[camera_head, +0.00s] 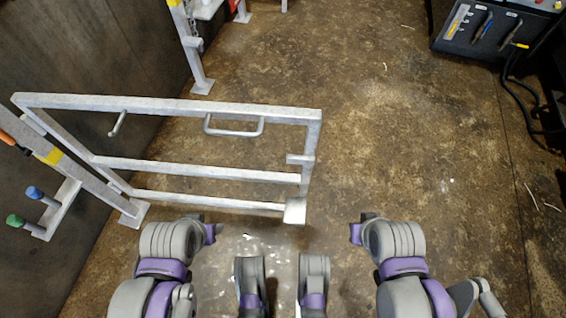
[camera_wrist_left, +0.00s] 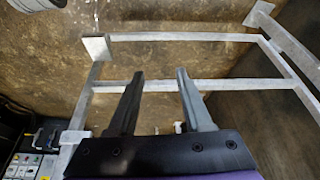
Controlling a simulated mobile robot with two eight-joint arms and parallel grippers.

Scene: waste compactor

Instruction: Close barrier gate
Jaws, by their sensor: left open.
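The barrier gate (camera_head: 210,104) is a pale grey metal frame with several rails. It is joined to a post (camera_head: 95,183) at the left and stands out over the floor. Its free end, with a small plate (camera_head: 295,210), is apart from the other post (camera_head: 195,50) farther back. A U-shaped handle (camera_head: 235,130) sits below the top rail. In the left wrist view, my left gripper (camera_wrist_left: 156,76) is open with nothing between its fingers. The gate's rails (camera_wrist_left: 240,85) and end plate (camera_wrist_left: 97,47) show beyond them. I cannot make out my right gripper's fingers.
A dark wall (camera_head: 95,50) runs along the left. A green knob (camera_head: 15,221) and a blue knob (camera_head: 33,193) stick out by the near post. A tool panel (camera_head: 490,28) with black cables is at the top right. The floor right of the gate is clear.

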